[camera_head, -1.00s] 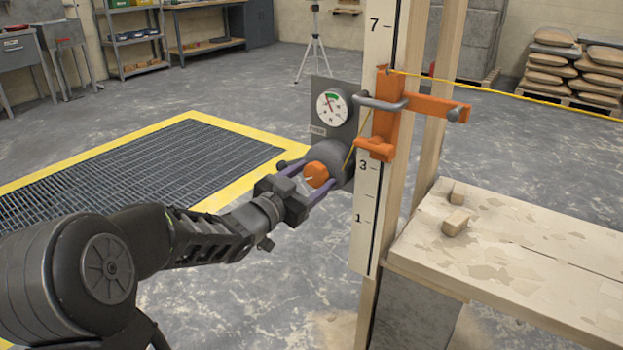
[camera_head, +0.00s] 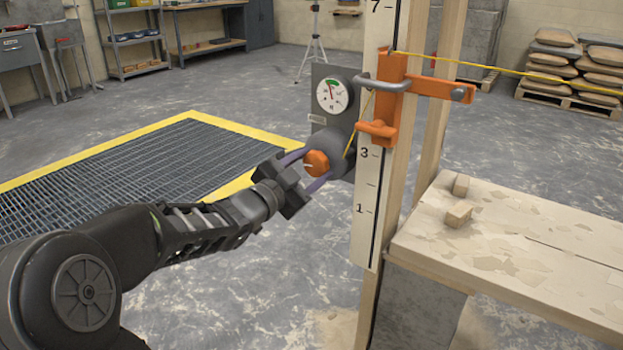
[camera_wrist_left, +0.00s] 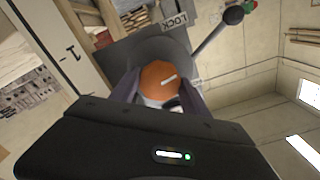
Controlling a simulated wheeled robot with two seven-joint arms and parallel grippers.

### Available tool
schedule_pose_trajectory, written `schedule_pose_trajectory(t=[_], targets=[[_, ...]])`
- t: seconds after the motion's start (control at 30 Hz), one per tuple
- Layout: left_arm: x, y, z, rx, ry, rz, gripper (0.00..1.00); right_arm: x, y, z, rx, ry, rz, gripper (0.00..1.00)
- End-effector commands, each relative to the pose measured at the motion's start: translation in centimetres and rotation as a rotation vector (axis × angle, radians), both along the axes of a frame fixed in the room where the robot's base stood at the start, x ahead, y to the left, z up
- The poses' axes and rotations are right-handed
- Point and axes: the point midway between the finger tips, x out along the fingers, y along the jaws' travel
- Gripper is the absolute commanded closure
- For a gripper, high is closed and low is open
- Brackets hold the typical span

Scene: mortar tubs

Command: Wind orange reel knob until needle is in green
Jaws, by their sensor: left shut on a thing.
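The orange reel knob (camera_head: 316,163) sits on the front of a dark round reel (camera_head: 335,145) fixed to the post. My left gripper (camera_head: 307,169) is shut on the knob, one finger on each side. In the left wrist view the knob (camera_wrist_left: 160,79) shows a white mark and lies between the fingers (camera_wrist_left: 158,92). The round white gauge (camera_head: 332,95) is above the reel, with a green band at its top. Its dark needle points nearly straight up, leaning slightly left, close to the band; whether it is inside the band is too small to tell. My right gripper is out of view.
An orange bracket (camera_head: 388,100) with a grey handle clamps the numbered post (camera_head: 367,200); a yellow line (camera_head: 500,68) runs from it to the right. A wooden bench (camera_head: 510,240) with small blocks stands at right. A black-balled lever (camera_wrist_left: 233,16) is near the LOCK label (camera_wrist_left: 178,22).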

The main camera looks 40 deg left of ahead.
Motion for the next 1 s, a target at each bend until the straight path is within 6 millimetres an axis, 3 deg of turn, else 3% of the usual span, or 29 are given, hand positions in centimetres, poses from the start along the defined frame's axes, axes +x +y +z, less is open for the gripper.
schedule_pose_trajectory(t=[0.03,0.33,0.37,0.6,1.0], targets=[[-0.01,-0.06,-0.38,0.041,-0.001,-0.001,0.87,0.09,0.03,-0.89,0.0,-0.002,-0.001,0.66],[-0.01,-0.03,-0.08,0.07,0.005,-0.001,0.87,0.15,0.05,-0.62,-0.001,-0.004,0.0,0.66],[-0.01,-0.03,-0.08,0.069,0.005,-0.001,0.45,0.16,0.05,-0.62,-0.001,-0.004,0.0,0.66],[0.0,-0.02,-0.04,0.067,0.004,-0.001,0.25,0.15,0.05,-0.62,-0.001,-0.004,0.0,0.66],[-0.81,0.06,0.16,0.067,0.002,0.002,0.24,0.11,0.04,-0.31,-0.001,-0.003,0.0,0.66]])
